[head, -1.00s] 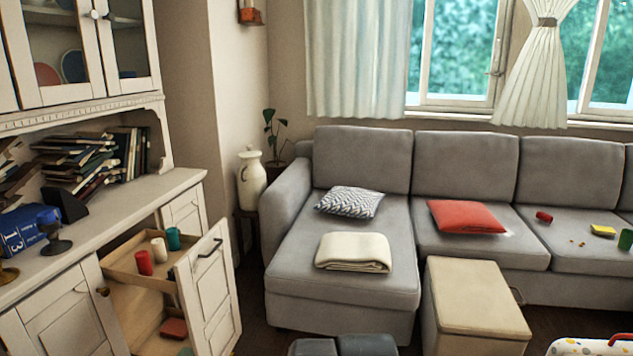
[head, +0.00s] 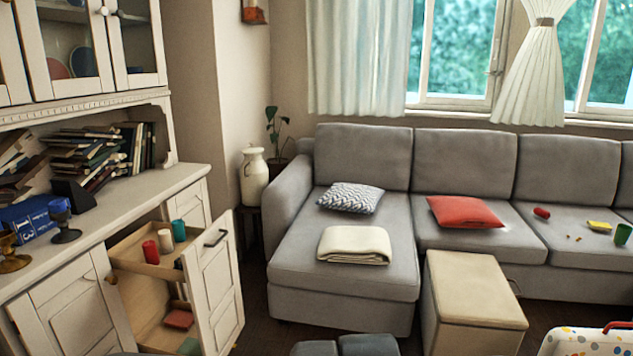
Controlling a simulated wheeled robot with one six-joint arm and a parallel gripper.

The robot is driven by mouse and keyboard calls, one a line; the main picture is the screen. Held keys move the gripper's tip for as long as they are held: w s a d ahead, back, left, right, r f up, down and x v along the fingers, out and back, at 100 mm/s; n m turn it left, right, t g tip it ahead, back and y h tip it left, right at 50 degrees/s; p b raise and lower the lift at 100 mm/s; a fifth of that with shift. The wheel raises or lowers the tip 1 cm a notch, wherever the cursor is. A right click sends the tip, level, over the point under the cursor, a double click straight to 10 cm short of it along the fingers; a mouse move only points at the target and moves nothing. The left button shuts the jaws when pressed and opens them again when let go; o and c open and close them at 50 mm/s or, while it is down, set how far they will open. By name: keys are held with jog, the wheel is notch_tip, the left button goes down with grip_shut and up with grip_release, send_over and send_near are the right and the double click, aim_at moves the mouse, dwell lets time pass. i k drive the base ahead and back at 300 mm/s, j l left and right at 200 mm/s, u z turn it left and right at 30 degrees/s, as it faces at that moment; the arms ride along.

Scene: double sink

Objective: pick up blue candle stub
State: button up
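A small blue stub (head: 59,207), which looks like the blue candle stub, sits on a dark round-footed holder (head: 66,236) on the cabinet top at the left. It stands just right of a blue box marked 13 (head: 30,219). A teal cylinder (head: 179,230) stands in the pulled-out drawer below, beside a white cylinder (head: 165,241) and a red one (head: 151,252). My gripper cannot be made out in the head view.
A cabinet door (head: 214,275) stands open beside the drawer (head: 128,258). A brass holder (head: 14,258) and stacked books (head: 90,155) share the cabinet top. A beige ottoman (head: 472,290) stands before the grey sofa (head: 345,268). Dark floor shows between cabinet and sofa.

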aim_at(58, 206)
jog(key=k+j+z, duration=0.1)
jog(key=k+j, duration=0.15)
jog(key=k, duration=0.15)
jog(key=k+j, duration=0.2)
jog(key=j, duration=0.15)
jog(key=u, duration=1.35)
